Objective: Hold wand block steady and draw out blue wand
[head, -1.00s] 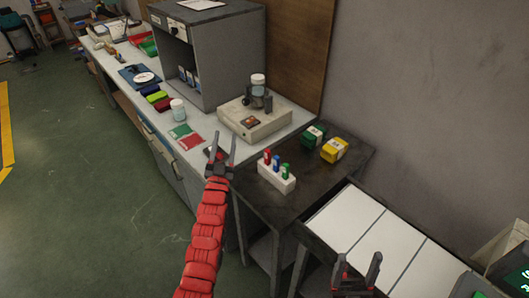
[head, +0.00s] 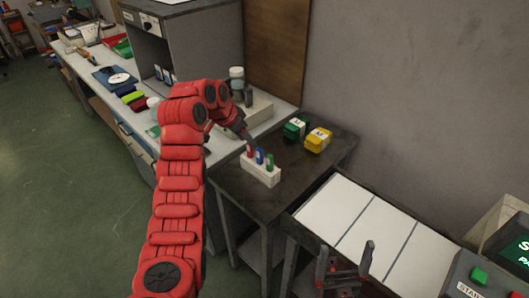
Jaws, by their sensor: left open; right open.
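The white wand block (head: 259,174) stands upright on the dark side table. Three wands stand in it: a red wand (head: 249,150) at the left, a blue wand (head: 260,156) in the middle and a green wand (head: 269,162) at the right. My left gripper (head: 246,137) is open, just behind and above the block's left end, close to the red wand. Whether it touches anything cannot be told. My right gripper (head: 344,262) is open and empty, low in the picture in front of the white panelled surface.
Green packs (head: 296,128) and yellow packs (head: 318,140) lie on the dark table (head: 300,170) behind the block. A white panelled surface (head: 365,225) is at the right, near a console with a green button (head: 479,276). A grey bench with a cabinet stands at the back left.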

